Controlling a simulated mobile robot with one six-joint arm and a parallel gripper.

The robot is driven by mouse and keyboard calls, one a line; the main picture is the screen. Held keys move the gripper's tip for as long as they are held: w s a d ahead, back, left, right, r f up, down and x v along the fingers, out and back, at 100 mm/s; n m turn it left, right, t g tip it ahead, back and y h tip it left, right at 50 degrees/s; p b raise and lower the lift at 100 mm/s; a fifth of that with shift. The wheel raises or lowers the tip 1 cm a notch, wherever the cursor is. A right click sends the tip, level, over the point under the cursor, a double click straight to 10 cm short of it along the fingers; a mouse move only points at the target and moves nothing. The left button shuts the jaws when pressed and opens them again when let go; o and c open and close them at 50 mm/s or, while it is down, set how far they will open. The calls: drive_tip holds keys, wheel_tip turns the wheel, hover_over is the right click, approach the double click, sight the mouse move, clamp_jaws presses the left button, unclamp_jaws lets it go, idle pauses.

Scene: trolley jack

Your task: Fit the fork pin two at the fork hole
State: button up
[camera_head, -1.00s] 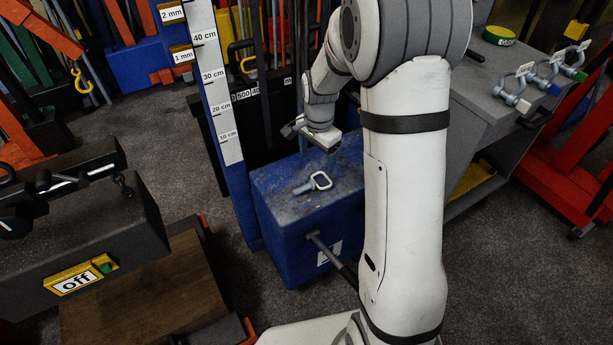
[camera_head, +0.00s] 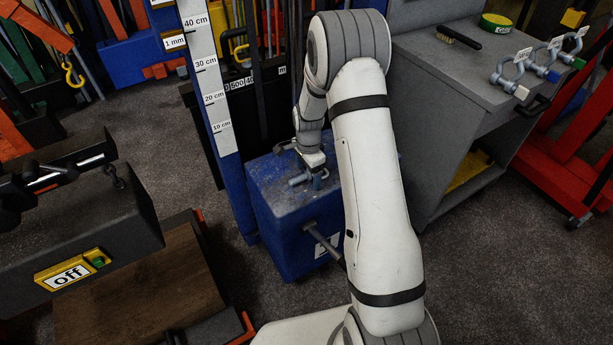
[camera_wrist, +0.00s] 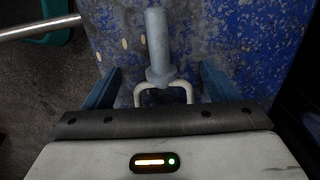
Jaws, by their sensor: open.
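The fork pin (camera_wrist: 157,45), a grey shank with a collar and a pale looped handle, lies on the blue box (camera_wrist: 250,40). In the head view its shank (camera_head: 298,181) shows at the left of my gripper (camera_head: 316,180), on the box top. My gripper (camera_wrist: 157,88) is open, with one blue finger on each side of the handle loop. The pin's collar and loop lie between the fingers; I cannot tell whether they touch. The fork hole cannot be made out in either view.
A blue mast with a centimetre scale (camera_head: 208,80) rises left behind the box. A grey bench (camera_head: 430,55) with a brush (camera_head: 459,37) and several shackles stands right. A grey block marked "off" (camera_head: 100,225) stands left. A metal rod (camera_head: 322,240) sticks out of the box front.

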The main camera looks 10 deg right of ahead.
drive_tip(key=shift+c, duration=0.2)
drive_tip(key=c, duration=1.3)
